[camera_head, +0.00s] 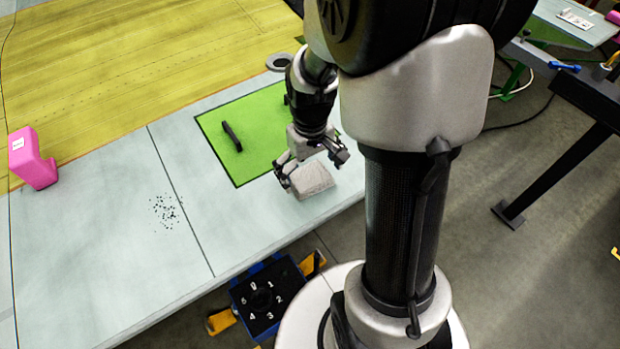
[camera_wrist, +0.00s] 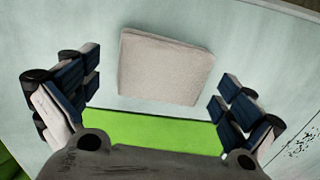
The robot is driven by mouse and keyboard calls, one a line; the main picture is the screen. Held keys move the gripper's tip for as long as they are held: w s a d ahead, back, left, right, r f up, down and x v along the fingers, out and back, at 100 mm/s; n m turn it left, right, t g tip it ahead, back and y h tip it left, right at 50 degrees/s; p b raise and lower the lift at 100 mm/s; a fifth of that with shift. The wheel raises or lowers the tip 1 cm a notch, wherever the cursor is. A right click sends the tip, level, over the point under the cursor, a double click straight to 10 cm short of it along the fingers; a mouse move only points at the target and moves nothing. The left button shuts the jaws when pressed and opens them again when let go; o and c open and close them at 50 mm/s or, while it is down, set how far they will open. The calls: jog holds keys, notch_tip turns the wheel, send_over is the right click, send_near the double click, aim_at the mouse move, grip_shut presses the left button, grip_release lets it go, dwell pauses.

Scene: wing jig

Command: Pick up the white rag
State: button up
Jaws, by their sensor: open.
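The white rag (camera_head: 312,180) is a folded, pale square lying on the light table at the front edge of the green mat. In the wrist view the rag (camera_wrist: 165,67) lies flat between and ahead of my fingers. My gripper (camera_head: 312,174) is open, with a finger on either side of the rag in the head view. In the wrist view the open gripper (camera_wrist: 160,98) shows both blue-padded fingers spread wider than the rag, with nothing between the pads. Whether the fingers touch the table cannot be told.
The green mat (camera_head: 215,130) holds a black handle-like object (camera_head: 232,136). Dark specks (camera_head: 166,211) lie on the table (camera_head: 90,260) left of a seam. A pink object (camera_head: 32,160) stands at the far left. A blue-and-black numbered box (camera_head: 268,298) sits below the table edge.

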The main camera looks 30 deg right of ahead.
aim_at(311, 175)
jog(key=shift+f, duration=0.75)
jog(key=shift+c, duration=0.4)
jog(key=c, duration=0.9)
jog(key=shift+r, duration=0.15)
notch_tip(311, 175, up, 20)
jog(key=p, duration=0.4)
